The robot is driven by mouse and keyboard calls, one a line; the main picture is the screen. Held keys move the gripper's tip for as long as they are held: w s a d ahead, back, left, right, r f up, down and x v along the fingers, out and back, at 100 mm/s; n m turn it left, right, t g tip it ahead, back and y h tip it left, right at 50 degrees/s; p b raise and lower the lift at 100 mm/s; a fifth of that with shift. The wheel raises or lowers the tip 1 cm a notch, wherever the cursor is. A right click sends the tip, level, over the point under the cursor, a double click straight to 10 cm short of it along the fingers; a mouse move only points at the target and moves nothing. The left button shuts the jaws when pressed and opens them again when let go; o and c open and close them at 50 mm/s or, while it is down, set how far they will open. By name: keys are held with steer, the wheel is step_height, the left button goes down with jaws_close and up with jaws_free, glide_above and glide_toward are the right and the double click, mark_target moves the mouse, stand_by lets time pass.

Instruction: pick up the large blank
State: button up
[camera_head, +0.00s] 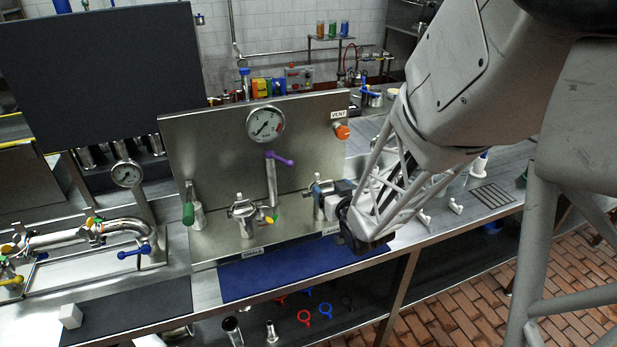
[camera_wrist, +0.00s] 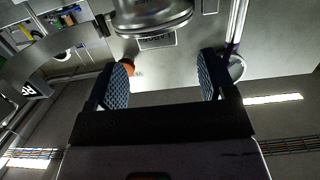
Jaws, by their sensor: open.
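In the wrist view a large round metal fitting (camera_wrist: 152,14) shows at the top edge, cut off by the frame, above a small label plate (camera_wrist: 157,41). I cannot tell whether it is the large blank or the port. In the head view a clamped fitting (camera_head: 321,193) sits at the right of the steel panel (camera_head: 220,150), partly hidden by my arm. My gripper (camera_wrist: 163,78) is open, its two blue-patterned fingers apart with nothing between them. The round fitting lies beyond the fingertips. In the head view my arm's end is beside the right fitting and its fingers are not clear.
The panel carries a gauge (camera_head: 265,124), a purple-handled valve (camera_head: 271,178), a green-handled valve (camera_head: 190,213), an orange vent knob (camera_head: 342,131) and a clamped fitting (camera_head: 244,215) above the SMALL label. A blue mat (camera_head: 285,268) lies bare before it. White fittings (camera_head: 455,205) stand at the right.

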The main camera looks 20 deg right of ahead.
mark_target(326, 182)
steer(key=shift+w, duration=0.1)
steer(key=shift+w+d+f, duration=0.1)
steer(key=shift+w+f, duration=0.1)
steer(key=shift+w, duration=1.05)
steer(key=shift+w+f, duration=0.15)
steer(key=shift+w, duration=1.05)
steer(key=shift+c, duration=0.2)
steer(key=c, duration=1)
steer(key=shift+r, duration=0.1)
steer(key=shift+c, duration=0.2)
steer(key=shift+r, duration=0.75)
step_height(326, 182, up, 2)
steer(key=s+a+r, duration=0.1)
steer(key=s+a, duration=0.2)
steer(key=s, duration=1.2)
steer(key=shift+s+r, duration=0.15)
steer(key=shift+s, duration=0.2)
steer(key=shift+a, duration=0.1)
